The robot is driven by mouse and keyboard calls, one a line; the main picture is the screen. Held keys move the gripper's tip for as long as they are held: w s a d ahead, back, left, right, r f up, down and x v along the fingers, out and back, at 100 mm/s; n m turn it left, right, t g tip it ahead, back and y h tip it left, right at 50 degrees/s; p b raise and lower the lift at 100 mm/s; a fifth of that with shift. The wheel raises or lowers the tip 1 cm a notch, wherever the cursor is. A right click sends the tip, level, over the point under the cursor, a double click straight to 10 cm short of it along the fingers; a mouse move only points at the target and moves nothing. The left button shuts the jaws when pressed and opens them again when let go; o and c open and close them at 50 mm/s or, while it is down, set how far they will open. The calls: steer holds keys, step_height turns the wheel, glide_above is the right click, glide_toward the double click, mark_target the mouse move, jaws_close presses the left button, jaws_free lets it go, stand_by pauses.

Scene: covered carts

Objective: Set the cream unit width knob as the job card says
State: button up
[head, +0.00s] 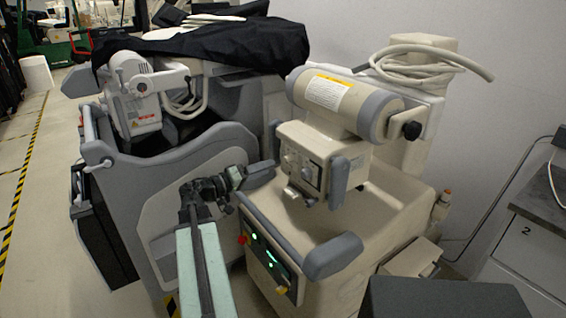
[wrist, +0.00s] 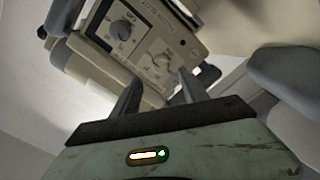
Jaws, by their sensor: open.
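The cream unit (head: 370,165) stands right of centre in the head view, with a tube-shaped head and a control panel (head: 301,166) below it. In the wrist view the panel (wrist: 150,40) shows tilted, with a dark round knob (wrist: 123,30) and another dial (wrist: 162,62) nearer the fingers. Small lettering is too blurred to read, so I cannot tell which is the width knob. My gripper (head: 262,172) is just left of the panel. In the wrist view my gripper (wrist: 158,78) is open and empty, its fingers apart below the dials. I cannot make out a job card.
A grey cart (head: 195,165) with a black cover (head: 220,45) stands at left, close to my arm. Grey handles (head: 333,256) jut from the cream unit's base. A drawer cabinet (head: 530,240) is at right. The floor (head: 45,190) at far left is clear.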

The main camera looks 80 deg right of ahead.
mark_target(285, 162)
steer(key=x, duration=0.7)
steer(key=shift+s+d, duration=0.25)
steer(key=shift+s, duration=0.05)
jaws_close()
